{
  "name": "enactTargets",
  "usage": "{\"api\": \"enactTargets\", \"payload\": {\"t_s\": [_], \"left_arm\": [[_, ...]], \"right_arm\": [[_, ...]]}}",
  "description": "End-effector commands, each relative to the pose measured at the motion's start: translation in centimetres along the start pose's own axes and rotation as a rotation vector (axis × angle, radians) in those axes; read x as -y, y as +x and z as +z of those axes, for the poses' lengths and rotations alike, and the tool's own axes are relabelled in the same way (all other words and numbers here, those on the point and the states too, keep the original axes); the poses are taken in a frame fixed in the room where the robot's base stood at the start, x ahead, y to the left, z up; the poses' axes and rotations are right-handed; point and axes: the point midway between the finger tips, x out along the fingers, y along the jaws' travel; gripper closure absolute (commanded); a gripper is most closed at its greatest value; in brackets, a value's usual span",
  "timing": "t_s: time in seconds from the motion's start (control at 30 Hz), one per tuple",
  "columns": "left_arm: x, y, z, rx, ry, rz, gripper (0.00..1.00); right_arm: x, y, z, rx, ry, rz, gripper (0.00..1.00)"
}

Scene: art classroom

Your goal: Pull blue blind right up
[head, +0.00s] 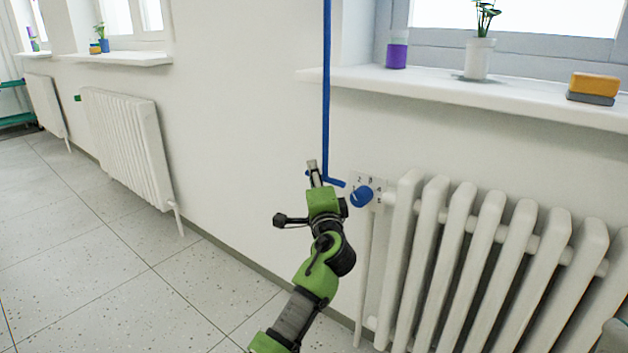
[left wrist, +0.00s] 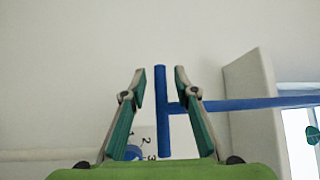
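The blue blind itself is not visible. A blue pull rod (head: 326,90) hangs down the wall left of the right window and ends in a short blue crossbar handle (head: 335,182). My left gripper (head: 314,168) is at this handle, partly covering it. In the left wrist view the crossbar (left wrist: 163,120) lies between the two open fingers (left wrist: 160,75), with a gap visible on each side. The rod (left wrist: 250,103) runs off to the right there, passing the right finger. My right gripper is not in view.
A white radiator (head: 485,260) with a blue valve knob (head: 361,197) and a numbered plate stands close right of my gripper. The windowsill (head: 480,93) above holds a purple jar (head: 397,55), a potted plant (head: 480,57) and an orange block (head: 594,86).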

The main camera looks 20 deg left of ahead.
Motion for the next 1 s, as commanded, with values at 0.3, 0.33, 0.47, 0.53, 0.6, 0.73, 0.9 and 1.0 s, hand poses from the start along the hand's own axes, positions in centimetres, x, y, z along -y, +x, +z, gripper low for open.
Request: {"api": "enactTargets", "payload": {"t_s": [0.3,0.33,0.47,0.53,0.6,0.73,0.9,1.0], "left_arm": [[0.0,0.7,0.0,0.000,0.000,0.000,0.72],[0.0,0.7,0.0,0.000,0.000,0.000,0.72],[0.0,0.7,0.0,0.000,0.000,0.000,0.93],[0.0,0.7,0.0,0.000,0.000,0.000,1.00],[0.0,0.7,0.0,0.000,0.000,0.000,1.00],[0.0,0.7,0.0,0.000,0.000,0.001,1.00],[0.5,0.7,-0.1,0.000,0.000,0.000,1.00],[1.1,0.8,-0.1,0.000,-0.001,-0.001,1.00]], "right_arm": [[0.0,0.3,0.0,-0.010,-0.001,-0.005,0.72],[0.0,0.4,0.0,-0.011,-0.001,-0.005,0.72],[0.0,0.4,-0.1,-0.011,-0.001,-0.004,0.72],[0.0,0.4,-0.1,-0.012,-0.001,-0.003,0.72],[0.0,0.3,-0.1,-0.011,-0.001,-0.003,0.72],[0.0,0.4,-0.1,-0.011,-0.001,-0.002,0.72],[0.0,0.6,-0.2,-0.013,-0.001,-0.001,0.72],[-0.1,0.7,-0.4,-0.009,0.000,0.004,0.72]]}}
